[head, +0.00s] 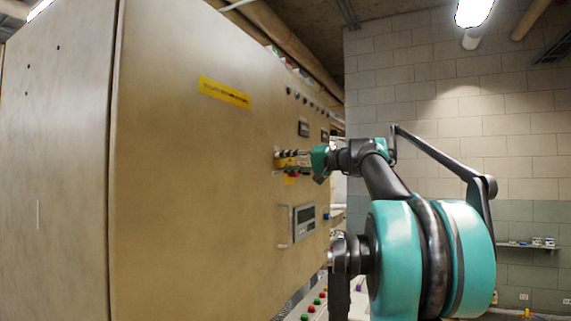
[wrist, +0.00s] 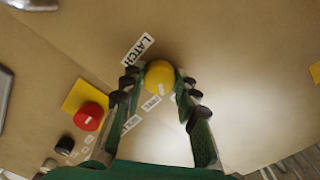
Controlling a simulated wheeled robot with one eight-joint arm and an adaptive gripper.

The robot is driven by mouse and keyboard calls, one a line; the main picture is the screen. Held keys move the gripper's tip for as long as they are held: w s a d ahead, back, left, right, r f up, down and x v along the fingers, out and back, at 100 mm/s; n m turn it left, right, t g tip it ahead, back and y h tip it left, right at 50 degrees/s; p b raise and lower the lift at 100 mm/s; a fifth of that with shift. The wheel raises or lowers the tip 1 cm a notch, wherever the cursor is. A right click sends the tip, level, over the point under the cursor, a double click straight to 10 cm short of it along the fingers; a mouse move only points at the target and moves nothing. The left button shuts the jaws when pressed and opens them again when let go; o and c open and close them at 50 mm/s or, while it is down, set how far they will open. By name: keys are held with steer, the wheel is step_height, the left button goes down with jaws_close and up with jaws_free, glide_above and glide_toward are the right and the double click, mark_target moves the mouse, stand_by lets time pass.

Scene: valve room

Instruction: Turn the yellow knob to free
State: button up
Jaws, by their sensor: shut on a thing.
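The yellow knob (wrist: 159,74) is on the tan cabinet face in the wrist view, with a small pale mark on its lower part. A white label reading LATCH (wrist: 138,49) is at its upper left. Two smaller labels (wrist: 152,102) (wrist: 131,123) lie below it; I cannot read them surely. My gripper (wrist: 160,79) has its fingers on both sides of the knob, shut on it. In the head view, my gripper (head: 296,158) reaches the cabinet front from the right, and its fingers mostly hide the knob.
A red knob (wrist: 88,116) on a yellow plate and a black knob (wrist: 65,144) sit at the lower left in the wrist view. A display with a handle (head: 304,219) is on the cabinet (head: 190,170) below my gripper. Block wall stands behind.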

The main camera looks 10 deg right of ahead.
steer(key=m, duration=1.1)
stand_by(0.6)
steer(key=o, duration=1.2)
steer(key=shift+c, duration=0.2)
steer(key=shift+d, duration=0.1)
steer(key=v, duration=1.2)
steer(key=shift+w+r, duration=0.1)
steer(key=shift+w, duration=0.05)
